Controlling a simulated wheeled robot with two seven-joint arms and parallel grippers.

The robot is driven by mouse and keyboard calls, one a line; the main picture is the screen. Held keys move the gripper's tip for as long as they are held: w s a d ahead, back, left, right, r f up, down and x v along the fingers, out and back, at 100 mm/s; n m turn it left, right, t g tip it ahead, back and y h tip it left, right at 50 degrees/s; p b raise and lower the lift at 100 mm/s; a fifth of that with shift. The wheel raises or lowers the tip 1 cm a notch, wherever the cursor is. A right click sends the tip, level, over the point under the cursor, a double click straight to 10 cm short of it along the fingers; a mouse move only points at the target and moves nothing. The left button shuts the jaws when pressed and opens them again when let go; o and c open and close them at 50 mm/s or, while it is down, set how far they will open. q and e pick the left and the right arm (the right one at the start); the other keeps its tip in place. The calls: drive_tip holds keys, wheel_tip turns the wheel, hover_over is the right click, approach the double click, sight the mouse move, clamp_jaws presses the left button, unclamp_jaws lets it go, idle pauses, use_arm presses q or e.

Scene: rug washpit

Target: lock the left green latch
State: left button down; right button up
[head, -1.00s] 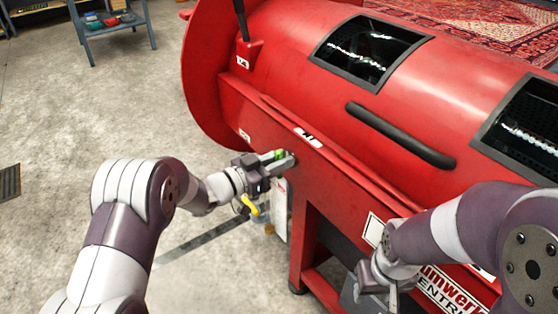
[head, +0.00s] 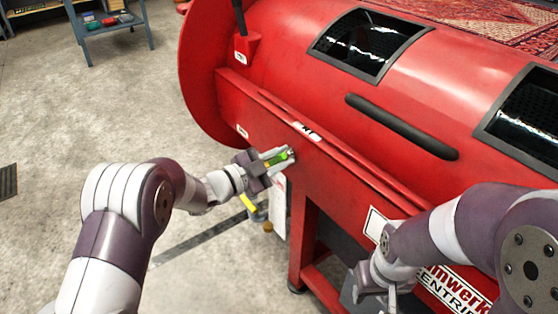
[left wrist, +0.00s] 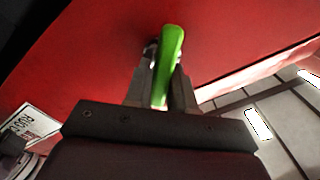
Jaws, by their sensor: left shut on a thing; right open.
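The green latch (head: 279,157) is on the front side of the red machine, near its left end. It also shows in the left wrist view (left wrist: 168,60) as a green handle sticking out between the fingers. My left gripper (head: 284,159) is shut on the green latch, with a finger on each side of it. The gripper hides the lower part of the handle. My right gripper (head: 390,290) is in the lower right of the head view, low in front of the machine and away from the latch; it is open and partly hidden by its arm.
The red machine (head: 270,60) fills the right half, with a black handle bar (head: 402,128) and dark windows. A yellow valve lever (head: 248,202) is below my left gripper. A blue-grey cart (head: 108,24) stands at the back left.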

use_arm(q)
drive_tip(key=m+b, duration=0.2)
drive_tip(key=f+m+b, duration=0.1)
drive_tip(key=m, duration=0.2)
drive_tip(key=shift+s+d+m+b, duration=0.1)
drive_tip(key=shift+s+m+b, duration=0.05)
drive_tip(key=shift+m+b, duration=0.2)
drive_tip(key=shift+f+m+b, duration=0.1)
drive_tip(key=shift+m+b, duration=1.6)
drive_tip(key=shift+m, duration=0.25)
drive_tip(key=c, duration=1)
unclamp_jaws()
drive_tip(key=shift+c, duration=0.2)
